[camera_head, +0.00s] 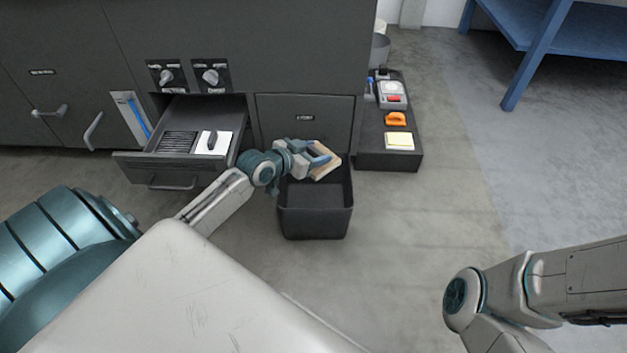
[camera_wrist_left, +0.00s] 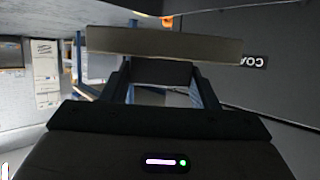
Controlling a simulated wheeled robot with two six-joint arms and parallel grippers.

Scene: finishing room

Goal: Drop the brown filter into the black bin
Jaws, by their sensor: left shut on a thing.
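The brown filter (camera_head: 326,163) is a flat tan panel with a paler face, held over the black bin. In the left wrist view, the filter (camera_wrist_left: 165,44) spans the fingers as a beige slab seen edge-on. My left gripper (camera_head: 318,157) is shut on it, above the bin's back part. The black bin (camera_head: 315,222) stands open on the floor in front of the dark cabinet; the visible part of its inside looks empty. The fingers (camera_wrist_left: 160,80) in the wrist view lie on either side below the slab. My right arm shows at the lower right, but its gripper is out of view.
An open drawer (camera_head: 180,172) with a dark slotted piece and a white card juts out left of the bin. Floor to the right is clear.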

